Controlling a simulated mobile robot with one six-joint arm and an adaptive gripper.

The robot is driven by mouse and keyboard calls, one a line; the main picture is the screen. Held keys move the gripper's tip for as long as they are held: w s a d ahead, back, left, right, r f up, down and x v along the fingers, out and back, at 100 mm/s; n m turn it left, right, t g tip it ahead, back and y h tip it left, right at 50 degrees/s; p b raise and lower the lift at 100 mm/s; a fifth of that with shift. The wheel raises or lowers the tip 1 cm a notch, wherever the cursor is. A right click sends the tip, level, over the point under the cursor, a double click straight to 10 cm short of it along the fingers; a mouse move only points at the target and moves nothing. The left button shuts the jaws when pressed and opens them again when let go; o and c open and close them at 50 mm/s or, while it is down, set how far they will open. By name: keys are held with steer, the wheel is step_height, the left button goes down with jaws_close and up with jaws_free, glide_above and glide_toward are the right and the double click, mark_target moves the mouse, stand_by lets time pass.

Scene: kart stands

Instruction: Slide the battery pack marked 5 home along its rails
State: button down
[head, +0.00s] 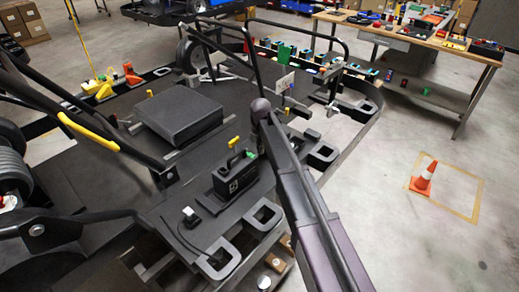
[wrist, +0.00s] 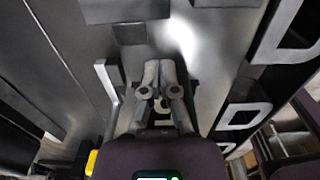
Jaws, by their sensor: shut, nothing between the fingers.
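In the head view a black battery pack (head: 236,175) with a carry handle on top stands on the kart's dark floor pan, left of my arm. It has a small pale mark on its near face, too small to read. I cannot surely identify the pack in the wrist view.
A black seat-like block (head: 178,115) lies behind the pack. Open grey loops (head: 264,214) line the kart's right edge; similar loops (wrist: 245,117) show in the wrist view. A workbench (head: 425,38) with tools stands back right.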

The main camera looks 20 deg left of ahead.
mark_target(245, 162)
steer(key=s, duration=0.1)
steer(key=s+a, duration=0.1)
steer(key=s, duration=0.1)
steer(key=shift+p, duration=0.3)
steer(key=shift+s+a, duration=0.25)
steer(key=shift+s, duration=0.1)
steer(key=s, duration=0.1)
steer(key=s+a, duration=0.1)
steer(key=s, duration=0.1)
steer(key=s+a, duration=0.1)
steer(key=s, duration=0.1)
steer(key=shift+w, duration=0.15)
